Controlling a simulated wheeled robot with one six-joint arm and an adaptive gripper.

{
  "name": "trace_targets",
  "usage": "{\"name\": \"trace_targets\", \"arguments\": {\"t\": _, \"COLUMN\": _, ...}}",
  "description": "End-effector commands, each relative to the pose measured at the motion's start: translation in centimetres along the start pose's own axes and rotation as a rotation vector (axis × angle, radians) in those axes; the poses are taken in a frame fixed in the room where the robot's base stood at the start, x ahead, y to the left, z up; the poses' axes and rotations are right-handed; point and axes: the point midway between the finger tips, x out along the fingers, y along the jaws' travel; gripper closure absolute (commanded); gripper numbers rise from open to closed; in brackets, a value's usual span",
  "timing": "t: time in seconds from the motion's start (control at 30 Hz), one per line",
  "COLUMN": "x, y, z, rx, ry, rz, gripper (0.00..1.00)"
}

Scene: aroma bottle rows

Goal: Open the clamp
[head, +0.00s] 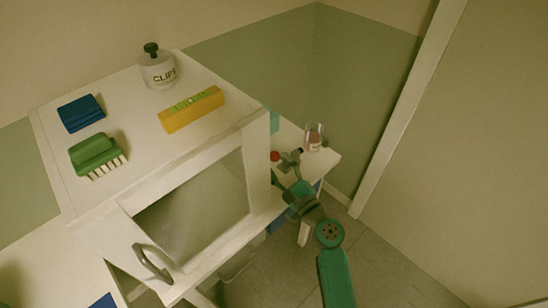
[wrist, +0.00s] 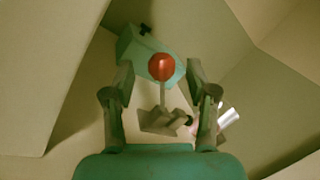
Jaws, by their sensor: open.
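The clamp has a red ball knob (wrist: 161,67) on a thin grey lever, which rises from a grey metal body (wrist: 160,121) in the wrist view. In the head view the red knob (head: 275,156) shows beside the white cabinet's far right edge. My gripper (wrist: 159,76) is open, with one finger on each side of the knob and lever. A gap shows on both sides, and nothing is held. In the head view my gripper (head: 290,160) is at the small shelf beside the cabinet; its fingers are small there and hard to separate from the clamp.
A white cabinet (head: 195,158) stands left of my arm, its framed door (head: 185,172) close by. A glass jar (head: 314,137) stands on the side shelf beyond my gripper. A teal box (wrist: 140,50) lies behind the knob. Open floor (head: 385,265) lies to the right.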

Motion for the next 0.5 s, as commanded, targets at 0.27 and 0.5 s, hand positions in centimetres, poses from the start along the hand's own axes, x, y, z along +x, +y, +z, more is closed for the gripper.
{"name": "trace_targets", "arguments": {"t": 0.27, "x": -5.4, "y": 0.0, "z": -0.1, "rx": 0.0, "ry": 0.003, "rz": -0.001, "gripper": 0.43}}
{"name": "trace_targets", "arguments": {"t": 0.5, "x": -7.7, "y": 0.0, "z": 0.0, "rx": -0.001, "ry": 0.001, "rz": 0.0, "gripper": 0.43}}
